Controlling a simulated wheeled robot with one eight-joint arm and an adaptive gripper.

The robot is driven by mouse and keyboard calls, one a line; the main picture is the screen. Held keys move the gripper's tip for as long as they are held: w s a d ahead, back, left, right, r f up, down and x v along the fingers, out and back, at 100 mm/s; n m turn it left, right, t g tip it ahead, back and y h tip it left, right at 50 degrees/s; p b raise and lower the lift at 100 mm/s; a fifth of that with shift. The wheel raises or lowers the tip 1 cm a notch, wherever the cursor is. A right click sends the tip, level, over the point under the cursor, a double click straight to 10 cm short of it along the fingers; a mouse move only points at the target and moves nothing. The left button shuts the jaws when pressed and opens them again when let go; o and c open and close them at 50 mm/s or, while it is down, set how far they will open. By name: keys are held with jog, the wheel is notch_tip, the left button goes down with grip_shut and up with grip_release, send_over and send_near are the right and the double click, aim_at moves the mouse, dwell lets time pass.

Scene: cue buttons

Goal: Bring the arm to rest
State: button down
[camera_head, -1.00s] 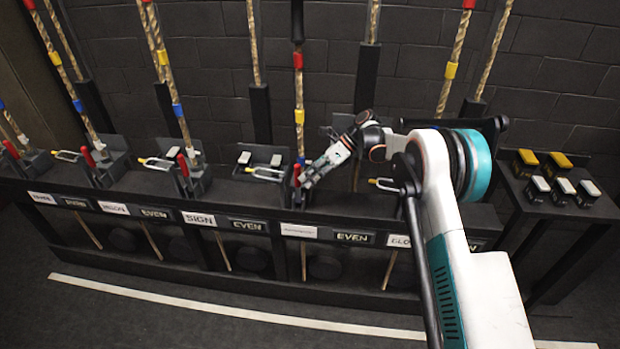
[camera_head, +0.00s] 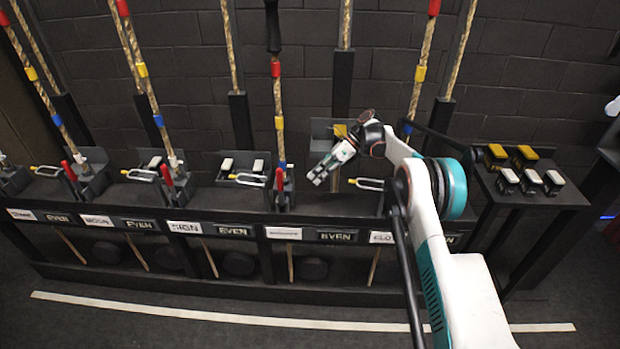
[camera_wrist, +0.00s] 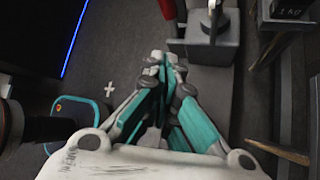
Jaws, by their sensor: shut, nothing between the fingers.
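My gripper (camera_head: 318,179) shows in the head view at the end of my white and teal arm. It hangs in front of the black bench, apart from the red-handled lever (camera_head: 280,185) on its left. The fingers point down and left. In the wrist view my gripper (camera_wrist: 158,68) shows its teal and grey fingers close together, with nothing between them. A dark box-like fixture (camera_wrist: 205,45) with a grey bar lies beyond the fingertips in that view.
The black bench (camera_head: 150,200) carries several rope stations with labels such as SIGN and EVEN. A side table (camera_head: 520,200) on the right holds several small black blocks with white or yellow tops. The floor in front, with a white line (camera_head: 200,315), is clear.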

jog(key=shift+w+d, duration=0.25)
jog(key=shift+d, duration=0.05)
jog(key=shift+r, duration=0.1)
